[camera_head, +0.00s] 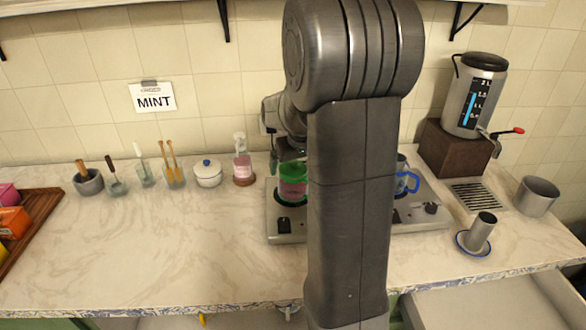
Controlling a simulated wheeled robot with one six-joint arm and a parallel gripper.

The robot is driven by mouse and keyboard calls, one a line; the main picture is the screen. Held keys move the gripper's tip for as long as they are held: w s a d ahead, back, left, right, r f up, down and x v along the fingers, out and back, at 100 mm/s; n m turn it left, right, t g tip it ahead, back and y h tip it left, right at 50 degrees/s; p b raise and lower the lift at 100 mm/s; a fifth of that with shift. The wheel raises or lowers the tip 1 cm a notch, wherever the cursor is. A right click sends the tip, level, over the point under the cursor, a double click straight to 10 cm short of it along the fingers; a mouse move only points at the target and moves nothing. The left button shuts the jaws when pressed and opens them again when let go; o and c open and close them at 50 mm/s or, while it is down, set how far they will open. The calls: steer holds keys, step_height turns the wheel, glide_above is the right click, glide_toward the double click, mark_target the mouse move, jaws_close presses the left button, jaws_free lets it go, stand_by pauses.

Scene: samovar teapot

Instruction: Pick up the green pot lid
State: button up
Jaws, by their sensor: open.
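A green pot (293,189) stands on the left side of the stove, partly hidden behind my arm. Its green top (292,170) appears to be the lid, but the knob and far rim cannot be made out clearly. My gripper (277,158) is open, just above and at the left of the pot's top. It is mostly hidden by my own wrist and arm, and I cannot tell whether it touches the lid.
The two-burner stove (287,226) also holds a blue-handled pot (406,182), right of my arm. A pink bottle (243,168) and a white lidded jar (208,173) stand close on the left. A dispenser (475,96) stands at right. The left-front counter is clear.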

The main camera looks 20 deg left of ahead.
steer(key=c, duration=1.1)
